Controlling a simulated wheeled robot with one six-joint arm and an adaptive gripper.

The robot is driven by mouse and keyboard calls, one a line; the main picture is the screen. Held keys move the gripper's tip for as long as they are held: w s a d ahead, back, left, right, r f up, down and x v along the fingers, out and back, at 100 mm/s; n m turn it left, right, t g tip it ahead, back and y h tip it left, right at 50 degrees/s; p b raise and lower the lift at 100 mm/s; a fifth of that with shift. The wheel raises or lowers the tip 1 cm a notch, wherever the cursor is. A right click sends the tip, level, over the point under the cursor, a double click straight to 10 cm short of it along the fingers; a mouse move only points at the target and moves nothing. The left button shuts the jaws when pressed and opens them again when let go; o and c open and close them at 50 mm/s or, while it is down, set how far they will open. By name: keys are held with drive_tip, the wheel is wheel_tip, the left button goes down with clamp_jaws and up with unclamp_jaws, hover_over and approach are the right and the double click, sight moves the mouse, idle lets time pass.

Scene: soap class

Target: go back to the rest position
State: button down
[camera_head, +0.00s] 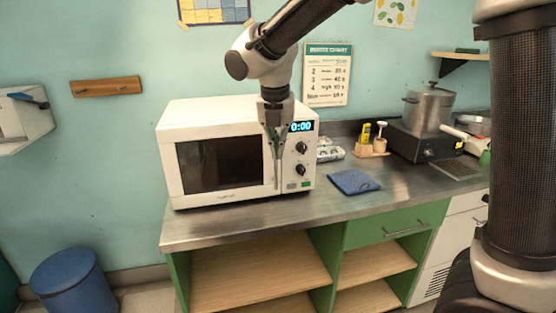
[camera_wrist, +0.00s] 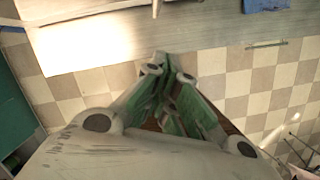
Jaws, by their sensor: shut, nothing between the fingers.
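My gripper (camera_head: 276,186) hangs pointing down in front of the right part of the white microwave (camera_head: 215,119) in the head view. Its fingers are together with nothing between them. The microwave stands on the metal counter, its door looks closed and its display reads 0:00. In the wrist view my gripper (camera_wrist: 168,66) shows its fingers meeting near the counter's front edge, above the tiled floor. I cannot tell whether the fingertips are apart from the microwave front, but they look in front of it.
The metal counter (camera_head: 230,224) has a folded blue cloth (camera_head: 354,182) right of the microwave. Farther right are small bottles (camera_head: 373,137) on a tray and a pot (camera_head: 429,108) on a black cooker. A blue bin (camera_head: 73,283) stands on the floor at left. Open shelves lie below the counter.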

drive_tip(key=s+d+r+m+t, duration=0.1)
drive_tip(key=s+d+m, duration=1.1)
drive_tip(key=d+m, duration=0.3)
drive_tip(key=s+d+r+m, duration=0.1)
drive_tip(key=s+d+m, duration=1.1)
drive_tip(key=d+m, duration=0.3)
drive_tip(key=m, duration=0.3)
drive_tip(key=shift+r+t+y, duration=0.3)
drive_tip(key=shift+t+y, duration=0.1)
drive_tip(key=c, duration=2.2)
unclamp_jaws()
